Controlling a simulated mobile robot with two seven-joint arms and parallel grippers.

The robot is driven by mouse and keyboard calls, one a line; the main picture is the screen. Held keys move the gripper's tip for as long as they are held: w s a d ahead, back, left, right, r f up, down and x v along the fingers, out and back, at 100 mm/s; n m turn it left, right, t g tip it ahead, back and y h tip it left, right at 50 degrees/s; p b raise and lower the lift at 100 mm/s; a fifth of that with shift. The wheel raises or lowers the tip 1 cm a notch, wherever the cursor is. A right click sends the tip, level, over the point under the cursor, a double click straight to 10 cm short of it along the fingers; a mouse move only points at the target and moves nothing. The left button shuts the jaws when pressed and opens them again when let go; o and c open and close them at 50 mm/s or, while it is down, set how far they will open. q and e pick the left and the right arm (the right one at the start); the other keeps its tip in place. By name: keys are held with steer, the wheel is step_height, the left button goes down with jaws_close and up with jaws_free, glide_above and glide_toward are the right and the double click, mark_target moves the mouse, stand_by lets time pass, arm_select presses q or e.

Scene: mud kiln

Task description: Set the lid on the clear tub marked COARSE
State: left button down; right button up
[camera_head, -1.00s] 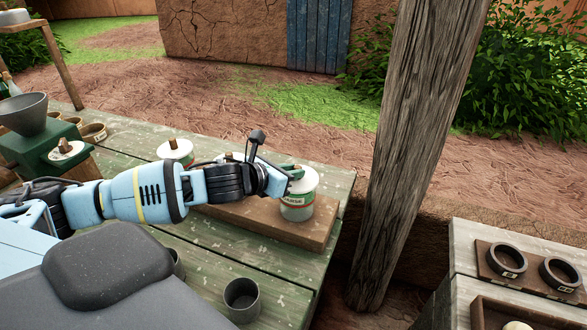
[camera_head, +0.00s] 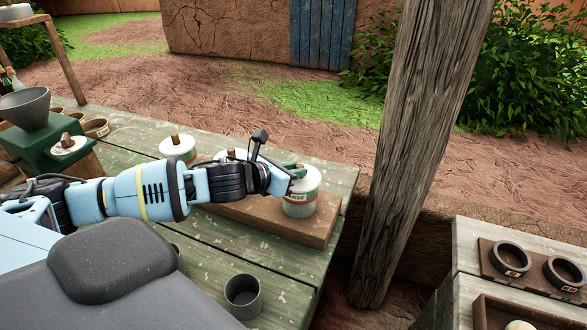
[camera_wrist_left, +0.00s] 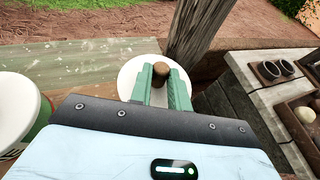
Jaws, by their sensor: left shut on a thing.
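The clear tub with a green label (camera_head: 299,207) stands upright at the right end of a wooden board; the label's visible letters end in "RSE". A white round lid (camera_head: 309,178) is at the tub's mouth and looks level; I cannot tell whether it is fully seated. In the left wrist view the lid (camera_wrist_left: 130,76) is a white disc with a brown wooden knob (camera_wrist_left: 160,70). My left gripper (camera_head: 291,177) is shut on that knob, with its green fingers either side. The gripper and arm partly hide the lid and label. My right gripper is not in view.
The wooden board (camera_head: 270,218) lies on the green plank table (camera_head: 205,247). Another lidded tub (camera_head: 178,149) stands left of the arm. A grey cup (camera_head: 242,297) stands near the front. A wooden post (camera_head: 412,150) rises beyond the table's right edge.

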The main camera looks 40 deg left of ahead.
arm_select(q)
steer(key=shift+f, duration=0.2)
steer(key=c, duration=1.3)
jaws_free()
steer(key=shift+o, duration=0.2)
steer(key=shift+s, duration=0.1)
steer(key=v, duration=0.7)
steer(key=shift+s+r, duration=0.2)
steer(key=shift+s, duration=0.05)
